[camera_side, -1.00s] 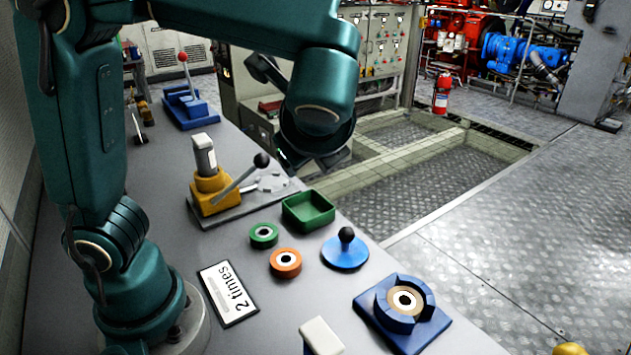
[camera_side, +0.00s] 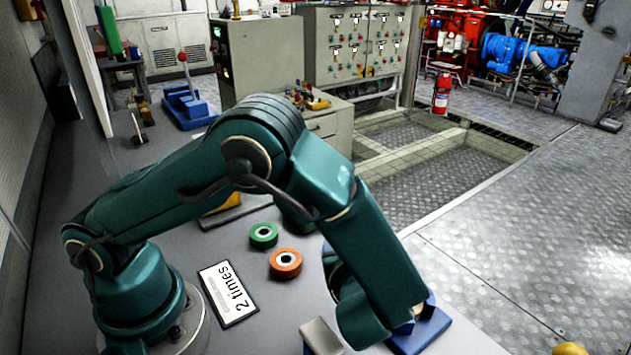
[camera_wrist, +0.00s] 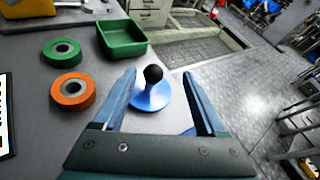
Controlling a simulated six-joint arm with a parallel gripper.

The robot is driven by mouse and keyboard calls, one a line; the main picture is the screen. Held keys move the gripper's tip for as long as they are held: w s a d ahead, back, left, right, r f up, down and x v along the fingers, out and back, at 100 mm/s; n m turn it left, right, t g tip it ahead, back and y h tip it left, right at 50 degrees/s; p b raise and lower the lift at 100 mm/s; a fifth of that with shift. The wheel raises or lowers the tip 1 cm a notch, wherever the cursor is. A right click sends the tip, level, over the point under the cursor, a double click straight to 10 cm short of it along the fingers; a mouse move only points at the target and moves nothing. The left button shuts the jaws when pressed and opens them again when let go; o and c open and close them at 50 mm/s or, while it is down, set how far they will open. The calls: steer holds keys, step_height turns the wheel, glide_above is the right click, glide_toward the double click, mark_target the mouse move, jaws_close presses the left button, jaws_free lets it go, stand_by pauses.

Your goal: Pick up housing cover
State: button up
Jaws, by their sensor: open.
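The housing cover, taken to be the blue disc with a black ball knob (camera_wrist: 153,97), stands upright on the bench in the wrist view. My gripper (camera_wrist: 159,73) is open and empty. In that view its two fingers appear on either side of the cover, with the knob between the fingertips. The picture does not show any contact. In the side view my arm hides most of the cover, and my fingers cannot be made out. The blue housing (camera_side: 432,331) is partly hidden behind my arm at the bench's right edge.
An orange ring (camera_wrist: 72,90) and a green ring (camera_wrist: 62,50) lie left of the cover. A green tray (camera_wrist: 124,50) stands behind it. A "2 times" sign (camera_side: 228,293) and a white block (camera_side: 321,336) are on the bench. The bench edge drops to the floor on the right.

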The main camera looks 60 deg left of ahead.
steer(key=shift+f, duration=0.5)
steer(key=shift+w+a+f, duration=0.15)
steer(key=shift+f, duration=0.05)
steer(key=x, duration=0.7)
steer(key=shift+s+a+f, duration=0.15)
steer(key=shift+s, duration=0.1)
jaws_close()
